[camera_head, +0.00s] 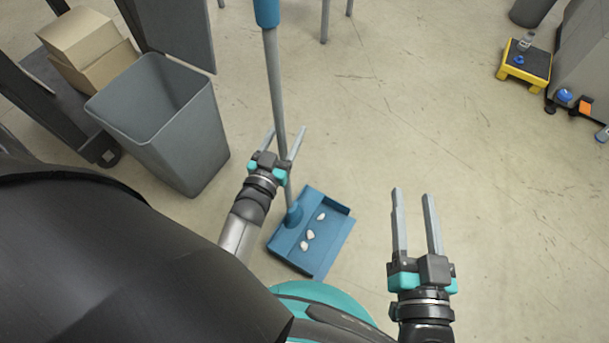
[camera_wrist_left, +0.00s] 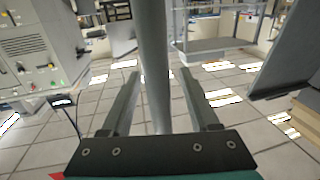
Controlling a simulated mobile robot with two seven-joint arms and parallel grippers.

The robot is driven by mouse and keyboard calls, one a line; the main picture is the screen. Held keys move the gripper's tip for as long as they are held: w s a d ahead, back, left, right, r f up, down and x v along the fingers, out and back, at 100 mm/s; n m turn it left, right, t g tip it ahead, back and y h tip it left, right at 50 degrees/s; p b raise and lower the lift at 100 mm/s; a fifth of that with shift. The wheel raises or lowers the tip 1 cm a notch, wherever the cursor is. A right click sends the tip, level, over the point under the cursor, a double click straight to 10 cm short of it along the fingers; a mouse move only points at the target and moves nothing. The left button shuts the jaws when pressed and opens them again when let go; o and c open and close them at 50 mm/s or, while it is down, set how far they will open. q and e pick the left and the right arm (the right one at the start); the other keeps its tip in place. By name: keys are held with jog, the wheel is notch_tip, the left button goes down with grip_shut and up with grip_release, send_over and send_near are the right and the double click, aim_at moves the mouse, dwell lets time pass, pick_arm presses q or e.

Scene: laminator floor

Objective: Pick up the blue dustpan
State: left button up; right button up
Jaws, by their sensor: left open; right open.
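The blue dustpan (camera_head: 330,240) lies on the floor with several small white pieces (camera_head: 307,240) in its pan. Its long grey handle (camera_head: 273,90) rises from the pan to a blue grip (camera_head: 266,12) at the top edge of the head view. My left gripper (camera_head: 285,136) is open, and the handle passes between its fingers. In the left wrist view the handle (camera_wrist_left: 153,60) also stands between the two open fingers (camera_wrist_left: 160,90), with gaps on both sides. My right gripper (camera_head: 414,192) is open and empty, to the right of the pan.
A grey bin (camera_head: 190,130) stands left of my left gripper. Cardboard boxes (camera_head: 85,40) sit on a dark cart behind it. A yellow step stool (camera_head: 524,64) with a bottle on it stands at the upper right.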

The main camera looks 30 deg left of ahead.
pick_arm(q)
jog(key=shift+w, duration=0.15)
grip_shut()
dwell(0.4)
jog(key=shift+r, duration=0.15)
